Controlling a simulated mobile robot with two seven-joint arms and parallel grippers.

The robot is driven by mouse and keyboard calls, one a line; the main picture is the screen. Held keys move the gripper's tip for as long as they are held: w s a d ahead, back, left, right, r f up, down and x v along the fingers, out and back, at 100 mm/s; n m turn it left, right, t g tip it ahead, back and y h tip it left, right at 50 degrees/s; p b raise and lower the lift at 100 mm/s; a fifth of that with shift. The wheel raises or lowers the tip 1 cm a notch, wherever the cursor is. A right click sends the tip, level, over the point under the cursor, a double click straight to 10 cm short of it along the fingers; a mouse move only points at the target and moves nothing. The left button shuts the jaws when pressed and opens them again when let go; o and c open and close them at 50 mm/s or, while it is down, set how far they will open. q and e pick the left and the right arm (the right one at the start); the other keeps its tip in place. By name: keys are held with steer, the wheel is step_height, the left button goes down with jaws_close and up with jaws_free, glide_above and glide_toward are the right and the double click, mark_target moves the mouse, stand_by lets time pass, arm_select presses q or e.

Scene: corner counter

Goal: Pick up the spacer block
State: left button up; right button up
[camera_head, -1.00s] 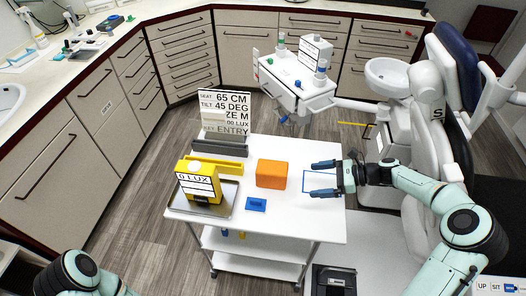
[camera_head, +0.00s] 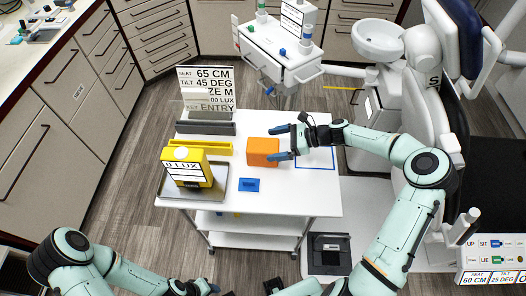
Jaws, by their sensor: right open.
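An orange block (camera_head: 262,151), which I take to be the spacer block, sits on the white cart top (camera_head: 300,200). My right gripper (camera_head: 279,143) is open at the block's right end. One finger is past the block's far side and the other overlaps its near right corner in the picture; I cannot tell whether they touch it. My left gripper (camera_head: 205,288) is at the bottom edge, partly cut off, so its jaws cannot be read.
A yellow lux meter (camera_head: 188,165) stands on a metal tray (camera_head: 222,180) to the left. A small blue piece (camera_head: 249,185) lies in front of the block. A yellow bar (camera_head: 205,147), a grey bar and a sign card (camera_head: 207,90) stand behind. A blue outlined square (camera_head: 318,157) is at right.

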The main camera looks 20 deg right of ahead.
mark_target(265, 145)
steer(key=x, duration=0.4)
steer(key=shift+w+a+r, duration=0.1)
steer(key=shift+w+a, duration=0.05)
steer(key=shift+a, duration=0.25)
steer(key=shift+c, duration=0.3)
steer(key=c, duration=0.9)
steer(key=shift+c, duration=0.3)
steer(key=shift+r, duration=0.1)
